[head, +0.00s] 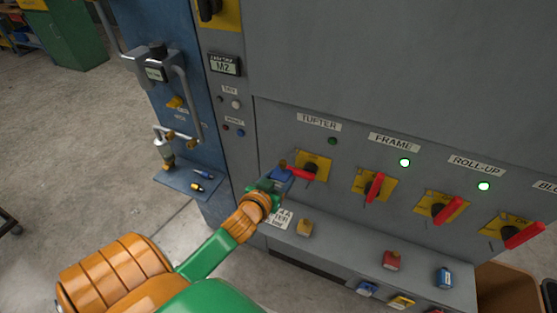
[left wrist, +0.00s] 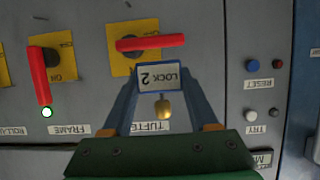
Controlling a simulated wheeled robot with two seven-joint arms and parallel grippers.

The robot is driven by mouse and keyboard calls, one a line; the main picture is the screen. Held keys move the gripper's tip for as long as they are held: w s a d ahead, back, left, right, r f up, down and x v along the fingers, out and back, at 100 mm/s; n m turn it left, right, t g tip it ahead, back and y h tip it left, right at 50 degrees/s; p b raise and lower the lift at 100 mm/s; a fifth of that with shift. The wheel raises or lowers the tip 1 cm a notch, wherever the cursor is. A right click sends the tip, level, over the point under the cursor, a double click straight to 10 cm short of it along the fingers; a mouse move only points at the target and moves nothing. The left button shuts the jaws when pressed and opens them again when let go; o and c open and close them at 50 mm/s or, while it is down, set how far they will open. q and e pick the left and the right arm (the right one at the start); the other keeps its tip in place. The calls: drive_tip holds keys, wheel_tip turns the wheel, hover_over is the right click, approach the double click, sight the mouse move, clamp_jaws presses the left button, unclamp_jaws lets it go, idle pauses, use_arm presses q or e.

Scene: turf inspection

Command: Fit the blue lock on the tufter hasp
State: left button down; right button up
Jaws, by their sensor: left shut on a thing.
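My left gripper (head: 266,186) is shut on the blue lock (head: 282,174), just in front of the tufter switch. In the left wrist view the lock (left wrist: 158,66) shows a label reading LOCK 2, upside down, between the two fingers of the gripper (left wrist: 160,78). A brass-coloured piece (left wrist: 163,107) shows at the lock. The tufter switch has a yellow plate (head: 318,160) and a red handle (left wrist: 150,42) lying crosswise. The lock overlaps the plate's edge in view. Its shackle and the hasp hole are hidden, so I cannot tell whether they meet. My right gripper is out of view.
The frame switch (head: 375,186) and roll-up switch (head: 440,208) stand to the right with lit lamps; the tufter lamp (head: 332,141) is dark. A blue post (head: 165,100) stands left.

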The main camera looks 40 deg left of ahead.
use_arm(q)
drive_tip(key=shift+w+d, duration=0.1)
drive_tip(key=shift+d, duration=0.1)
drive_tip(key=shift+r, duration=0.15)
drive_tip(key=shift+w+a, duration=0.15)
drive_tip(key=shift+w, duration=0.05)
drive_tip(key=w, duration=0.1)
drive_tip(key=w+a, duration=0.1)
drive_tip(key=w, duration=0.3)
drive_tip(key=shift+a, duration=0.25)
